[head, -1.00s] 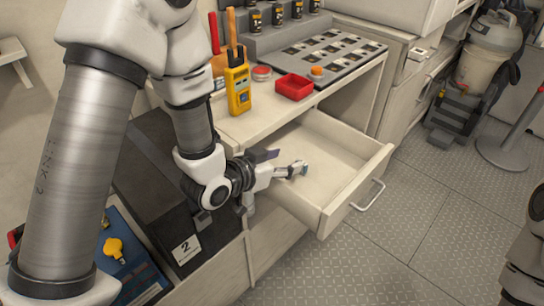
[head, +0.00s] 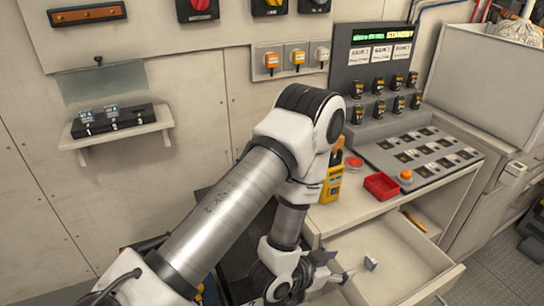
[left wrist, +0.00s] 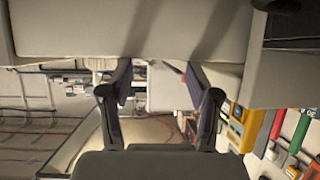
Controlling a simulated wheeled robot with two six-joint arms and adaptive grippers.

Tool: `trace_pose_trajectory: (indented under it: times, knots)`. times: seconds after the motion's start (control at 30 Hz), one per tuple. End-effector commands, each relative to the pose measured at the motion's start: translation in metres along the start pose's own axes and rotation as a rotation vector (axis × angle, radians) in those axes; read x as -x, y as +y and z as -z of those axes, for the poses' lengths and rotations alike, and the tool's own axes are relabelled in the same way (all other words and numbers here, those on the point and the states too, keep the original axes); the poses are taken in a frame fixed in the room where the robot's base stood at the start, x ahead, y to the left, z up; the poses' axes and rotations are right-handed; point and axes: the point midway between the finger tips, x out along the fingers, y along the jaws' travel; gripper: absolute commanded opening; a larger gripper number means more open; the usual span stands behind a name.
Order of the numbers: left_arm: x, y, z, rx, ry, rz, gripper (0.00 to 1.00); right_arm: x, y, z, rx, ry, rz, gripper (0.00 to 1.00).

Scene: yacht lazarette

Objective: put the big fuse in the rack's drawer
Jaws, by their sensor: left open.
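The drawer (head: 400,248) under the console counter is pulled open. A small grey-white piece (head: 370,263), which looks like the big fuse, lies on the drawer floor. My left gripper (head: 339,268) is over the left part of the drawer. Its fingers are open and apart from the piece, which lies just to their right. In the left wrist view the two fingers (left wrist: 161,92) stand wide apart with nothing between them. I cannot make out the fuse in that view. My right gripper is not in view.
On the counter are a yellow meter (head: 331,186), a red tray (head: 381,186) and a grey switch panel (head: 425,155). An orange-yellow tool (head: 413,221) lies toward the drawer's back. A wall shelf (head: 120,131) holds a black block at left. Floor is free at lower right.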

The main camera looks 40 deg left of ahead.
Motion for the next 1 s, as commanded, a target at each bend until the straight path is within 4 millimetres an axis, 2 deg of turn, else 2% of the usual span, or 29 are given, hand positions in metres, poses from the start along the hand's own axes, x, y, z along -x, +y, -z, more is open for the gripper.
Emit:
trace_pose_trajectory:
  times: [0.03, 0.1, 0.2, 0.27, 0.33, 0.4, 1.0]
  knots:
    - [0.022, 0.012, -0.1, 0.057, -0.384, -0.014, 0.58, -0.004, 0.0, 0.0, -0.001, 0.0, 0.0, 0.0]
    - [0.046, 0.014, -0.155, 0.117, -0.605, 0.03, 0.58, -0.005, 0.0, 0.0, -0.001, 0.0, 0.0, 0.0]
    - [0.09, 0.018, -0.218, 0.205, -0.896, 0.106, 0.58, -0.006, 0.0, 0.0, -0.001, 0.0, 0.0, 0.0]
    - [0.111, 0.021, -0.239, 0.244, -1.009, 0.146, 0.58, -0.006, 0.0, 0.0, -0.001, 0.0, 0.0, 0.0]
    - [0.124, 0.023, -0.249, 0.269, -1.074, 0.171, 0.58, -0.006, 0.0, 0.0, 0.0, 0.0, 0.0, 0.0]
    - [0.127, 0.023, -0.251, 0.276, -1.09, 0.177, 0.58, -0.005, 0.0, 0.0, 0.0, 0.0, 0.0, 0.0]
    - [0.126, 0.023, -0.248, 0.273, -1.086, 0.173, 0.58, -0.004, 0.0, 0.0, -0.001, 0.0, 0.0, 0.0]
